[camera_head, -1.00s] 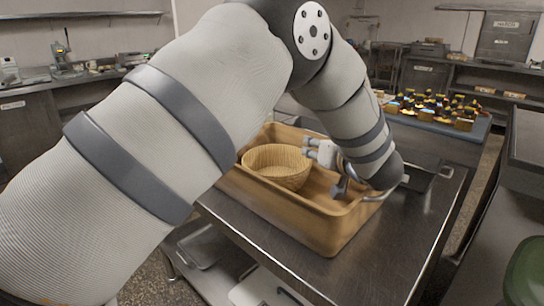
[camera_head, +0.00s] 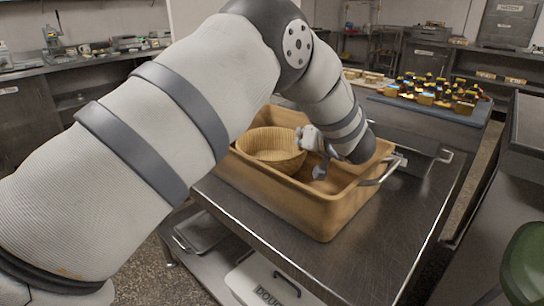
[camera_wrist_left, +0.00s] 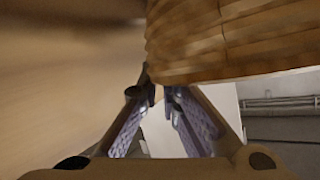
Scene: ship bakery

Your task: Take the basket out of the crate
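The round woven basket (camera_head: 268,150) sits upright inside the tan crate (camera_head: 318,218), towards its left end, and its rim stands near the height of the crate's walls. My left gripper (camera_head: 312,158) is at the basket's right side, inside the crate. In the left wrist view the basket's ribbed wall (camera_wrist_left: 235,40) fills the upper right, and its edge reaches the left gripper's fingertips (camera_wrist_left: 156,96). A gap shows between the finger pads; I cannot tell whether the tips pinch the rim. My right gripper is not in view.
The crate stands on a steel table (camera_head: 270,215) with bare metal in front and to its right. A metal handle (camera_head: 383,172) is on the crate's right end. A blue tray (camera_head: 420,107) of small pastries lies behind. A green object (camera_head: 524,262) is at the lower right.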

